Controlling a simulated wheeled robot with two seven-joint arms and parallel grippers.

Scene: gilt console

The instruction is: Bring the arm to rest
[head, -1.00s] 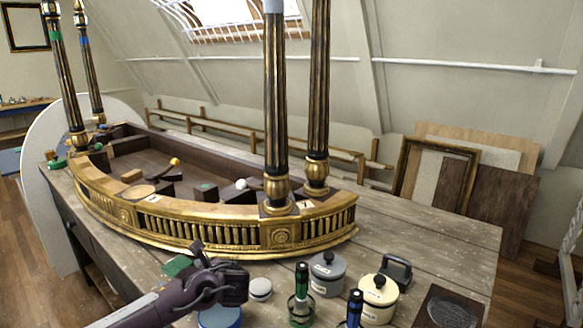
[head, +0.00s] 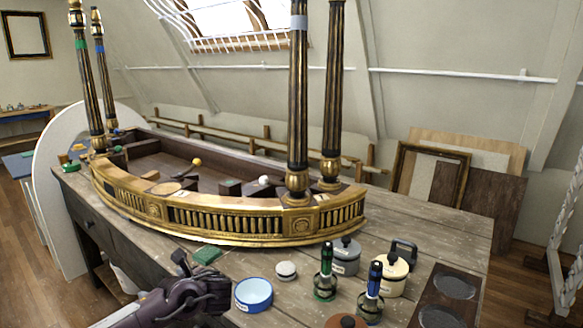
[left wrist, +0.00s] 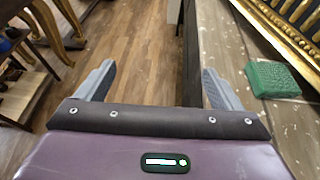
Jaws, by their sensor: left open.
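My left gripper (left wrist: 157,82) is open and empty in the left wrist view, its two grey fingers spread apart. The wooden floor and the dark table edge show between and beyond the fingers. In the head view my left arm comes in from the bottom left, with its purple wrist (head: 190,300) at the front edge of the table; the fingers are hard to make out there. A green block (head: 207,255) lies on the table just beyond it. It also shows in the left wrist view (left wrist: 272,80), right of the right finger and apart from it. My right gripper is not in view.
The gilt console (head: 240,222) with black-and-gold columns stands on the worn table (head: 420,225).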

